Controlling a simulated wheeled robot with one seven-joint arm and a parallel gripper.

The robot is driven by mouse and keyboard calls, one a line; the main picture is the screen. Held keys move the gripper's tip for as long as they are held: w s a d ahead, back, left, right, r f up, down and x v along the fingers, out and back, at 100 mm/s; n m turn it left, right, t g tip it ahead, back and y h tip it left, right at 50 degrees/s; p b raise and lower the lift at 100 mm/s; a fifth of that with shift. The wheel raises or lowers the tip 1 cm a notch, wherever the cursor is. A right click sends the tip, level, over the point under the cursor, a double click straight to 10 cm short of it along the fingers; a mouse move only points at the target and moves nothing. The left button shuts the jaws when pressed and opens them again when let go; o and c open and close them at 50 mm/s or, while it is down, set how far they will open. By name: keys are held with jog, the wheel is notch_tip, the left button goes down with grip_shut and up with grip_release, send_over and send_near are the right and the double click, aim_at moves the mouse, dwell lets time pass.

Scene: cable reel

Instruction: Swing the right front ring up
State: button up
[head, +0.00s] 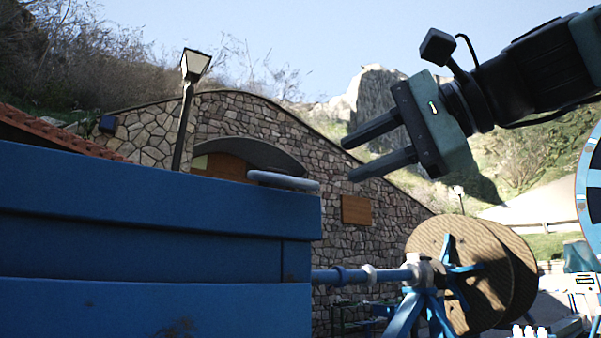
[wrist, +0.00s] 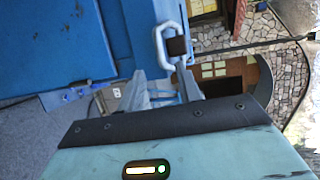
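The ring (head: 283,181) is light grey and shows nearly edge-on in the head view, roughly level at the top right corner of the blue housing (head: 150,190). In the wrist view the ring (wrist: 160,47) is a pale rounded loop beside the housing's edge, with a dark block seen through it. My gripper (head: 349,159) is open and empty, its two dark fingers apart and pointing left. It is to the right of the ring and slightly above it in the head view, not touching it.
Below right of the housing, a blue shaft (head: 345,276) runs to a wooden cable reel (head: 468,265) on a blue stand. A lamp post (head: 187,110) and a stone building (head: 270,130) stand behind. Open air lies between my gripper and the ring.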

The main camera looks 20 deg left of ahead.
aim_at(305, 181)
jog(key=p+x, duration=0.3)
jog(key=x, duration=0.7)
jog(key=shift+a, duration=0.15)
grip_shut()
